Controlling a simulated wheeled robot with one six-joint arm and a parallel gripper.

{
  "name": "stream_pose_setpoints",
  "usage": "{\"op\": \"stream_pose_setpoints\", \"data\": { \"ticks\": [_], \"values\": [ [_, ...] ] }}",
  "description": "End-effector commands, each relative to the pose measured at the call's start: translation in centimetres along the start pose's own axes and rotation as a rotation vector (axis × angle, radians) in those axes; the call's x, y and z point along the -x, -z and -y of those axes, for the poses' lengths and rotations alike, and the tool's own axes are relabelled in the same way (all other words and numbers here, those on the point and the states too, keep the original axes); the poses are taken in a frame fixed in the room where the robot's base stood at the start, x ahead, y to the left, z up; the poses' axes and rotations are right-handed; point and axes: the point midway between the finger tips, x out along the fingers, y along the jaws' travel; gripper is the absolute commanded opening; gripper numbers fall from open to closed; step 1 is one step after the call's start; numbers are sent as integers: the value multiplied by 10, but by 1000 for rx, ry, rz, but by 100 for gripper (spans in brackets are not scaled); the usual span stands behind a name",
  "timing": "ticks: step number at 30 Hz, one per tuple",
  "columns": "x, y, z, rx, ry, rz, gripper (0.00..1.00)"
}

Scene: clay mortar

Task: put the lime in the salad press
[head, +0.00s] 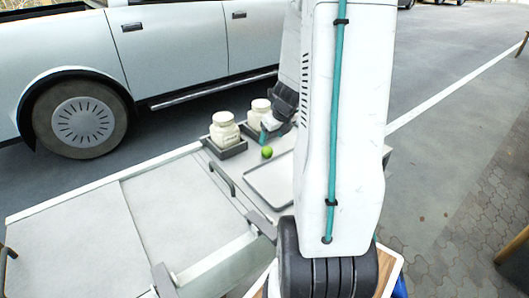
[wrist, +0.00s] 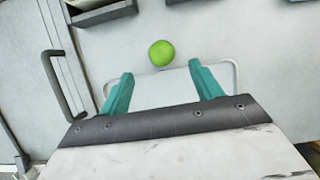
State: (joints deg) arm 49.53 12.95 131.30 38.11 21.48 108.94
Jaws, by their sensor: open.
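The lime (head: 267,152) is a small bright green ball on the grey table, close to the near tray's corner. In the wrist view the lime (wrist: 161,53) lies ahead of my gripper (wrist: 160,80), about centred between the two teal fingers but beyond their tips. My gripper is open and empty. In the head view one teal fingertip (head: 264,136) shows near the lime, and my arm hides the rest of the gripper. I cannot make out a salad press in either view.
Two white lidded jars, the nearer one (head: 225,132) and the farther one (head: 260,110), stand in dark holders at the table's back. A shallow grey tray (head: 256,187) lies beside the lime. A dark handle (wrist: 62,85) is at the left. A silver car (head: 180,40) stands behind.

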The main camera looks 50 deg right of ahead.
Motion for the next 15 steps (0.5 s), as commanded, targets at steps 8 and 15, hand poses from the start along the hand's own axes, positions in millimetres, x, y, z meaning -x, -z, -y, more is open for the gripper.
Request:
{"op": "stream_pose_setpoints", "data": {
  "ticks": [8, 15],
  "values": [
    [-30, 3, 4, -32, 3, -3, 64],
    [-64, 4, 2, -30, 3, -4, 64]
  ]
}}
